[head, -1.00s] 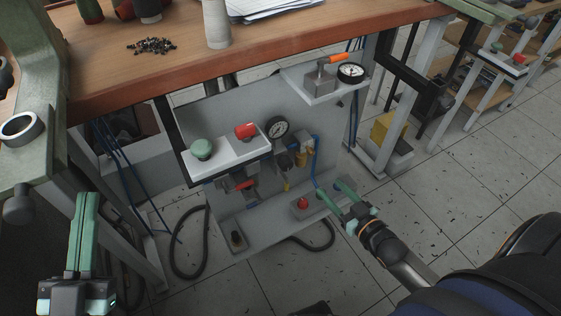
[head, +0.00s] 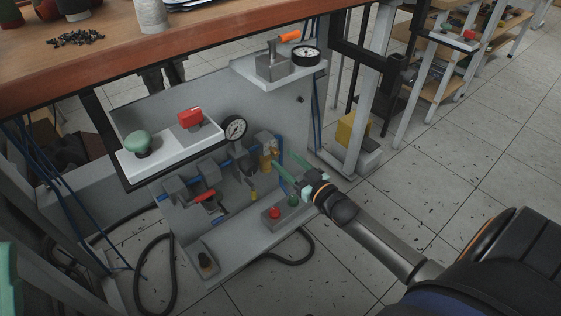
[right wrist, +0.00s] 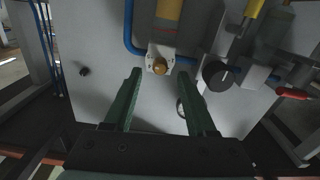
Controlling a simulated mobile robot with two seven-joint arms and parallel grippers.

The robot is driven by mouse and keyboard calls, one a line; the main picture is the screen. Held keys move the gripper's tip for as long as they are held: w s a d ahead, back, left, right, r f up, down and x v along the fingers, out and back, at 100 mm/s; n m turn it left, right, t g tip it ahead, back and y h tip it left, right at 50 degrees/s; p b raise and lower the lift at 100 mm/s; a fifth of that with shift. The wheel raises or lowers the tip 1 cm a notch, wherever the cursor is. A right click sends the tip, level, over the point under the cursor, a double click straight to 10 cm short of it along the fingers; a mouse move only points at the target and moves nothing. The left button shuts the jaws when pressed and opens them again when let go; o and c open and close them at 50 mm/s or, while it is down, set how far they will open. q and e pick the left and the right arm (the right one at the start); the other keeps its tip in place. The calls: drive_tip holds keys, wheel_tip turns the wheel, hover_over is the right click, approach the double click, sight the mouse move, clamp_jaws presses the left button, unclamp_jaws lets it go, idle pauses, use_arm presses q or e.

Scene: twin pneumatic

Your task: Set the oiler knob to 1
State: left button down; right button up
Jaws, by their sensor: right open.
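The oiler is the amber-bowled unit (head: 268,156) at the right end of the air-line row on the grey panel. In the right wrist view its amber body (right wrist: 169,12) shows at the top, with a small brass knob (right wrist: 160,67) on a pale plate below it. I cannot read the plate's marks. My right gripper (head: 281,160) is open in front of the oiler. In the right wrist view its green fingers (right wrist: 159,75) stand apart on either side of the knob, with nothing visibly held. Only a green part of my left gripper (head: 9,282) shows at the left edge.
A black knob (right wrist: 217,76) lies close beside the fingers. A pressure gauge (head: 235,128) and red-handled valve (head: 206,196) are left of the oiler. A white shelf (head: 170,159) carries a green mushroom button and red knob.

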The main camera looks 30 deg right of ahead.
sight(274, 151)
drive_tip(key=shift+w+a+b, duration=0.15)
drive_tip(key=shift+w+b, duration=0.2)
drive_tip(key=shift+w, duration=1.05)
clamp_jaws()
